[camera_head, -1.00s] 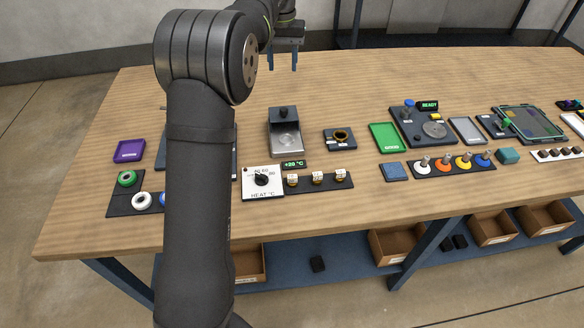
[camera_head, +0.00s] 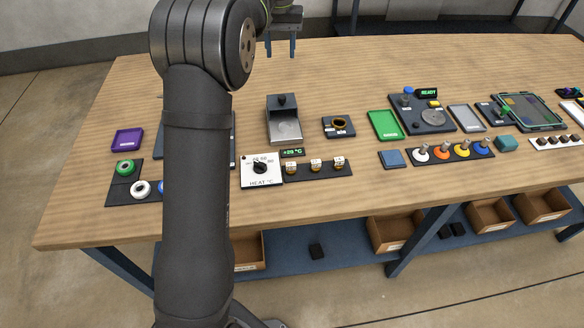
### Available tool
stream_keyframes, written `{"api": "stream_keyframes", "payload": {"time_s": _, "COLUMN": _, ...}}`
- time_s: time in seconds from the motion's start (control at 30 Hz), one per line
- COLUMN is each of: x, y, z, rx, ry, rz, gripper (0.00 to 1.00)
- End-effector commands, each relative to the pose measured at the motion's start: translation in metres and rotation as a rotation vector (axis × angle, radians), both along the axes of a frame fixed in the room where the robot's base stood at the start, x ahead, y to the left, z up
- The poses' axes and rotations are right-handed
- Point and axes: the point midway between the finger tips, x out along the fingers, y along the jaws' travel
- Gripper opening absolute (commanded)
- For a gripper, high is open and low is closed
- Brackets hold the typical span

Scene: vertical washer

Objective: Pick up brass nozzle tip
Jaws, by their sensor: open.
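My gripper (camera_head: 280,50) hangs fingers down above the far part of the table, at the top middle. Its two blue fingers are apart with nothing between them. I cannot tell for sure which item is the brass nozzle tip. Three small brass-coloured pieces with white tops (camera_head: 316,167) stand on a dark strip beside the heat dial. Several metal posts on coloured rings (camera_head: 442,151) stand on a dark rack at the right. My gripper is well apart from all of these.
The wooden table (camera_head: 340,75) is clear at the back. A press-like station (camera_head: 284,128), a heat dial (camera_head: 261,170), a green tray (camera_head: 385,125) and a purple tray (camera_head: 127,139) stand on it. My arm hides part of the left side.

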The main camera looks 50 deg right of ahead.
Motion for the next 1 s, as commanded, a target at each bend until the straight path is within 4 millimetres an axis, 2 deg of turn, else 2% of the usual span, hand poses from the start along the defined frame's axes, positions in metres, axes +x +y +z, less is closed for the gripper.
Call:
{"api": "stream_keyframes", "payload": {"time_s": 0.1, "x": 0.000, "y": 0.000, "z": 0.000, "rx": 0.000, "ry": 0.000, "rz": 0.000, "gripper": 0.45}}
{"api": "stream_keyframes", "payload": {"time_s": 0.2, "x": 0.000, "y": 0.000, "z": 0.000, "rx": 0.000, "ry": 0.000, "rz": 0.000, "gripper": 0.31}}
{"api": "stream_keyframes", "payload": {"time_s": 0.47, "x": -0.001, "y": 0.000, "z": 0.000, "rx": 0.000, "ry": 0.000, "rz": -0.002, "gripper": 0.31}}
{"api": "stream_keyframes", "payload": {"time_s": 0.57, "x": -0.008, "y": 0.005, "z": 0.001, "rx": -0.001, "ry": -0.001, "rz": -0.028, "gripper": 0.31}}
{"api": "stream_keyframes", "payload": {"time_s": 0.67, "x": -0.025, "y": 0.017, "z": 0.000, "rx": 0.000, "ry": 0.000, "rz": -0.093, "gripper": 0.31}}
{"api": "stream_keyframes", "payload": {"time_s": 0.77, "x": -0.051, "y": 0.038, "z": -0.004, "rx": 0.001, "ry": 0.000, "rz": -0.192, "gripper": 0.31}}
{"api": "stream_keyframes", "payload": {"time_s": 1.0, "x": -0.113, "y": 0.103, "z": -0.023, "rx": 0.001, "ry": 0.000, "rz": -0.446, "gripper": 0.31}}
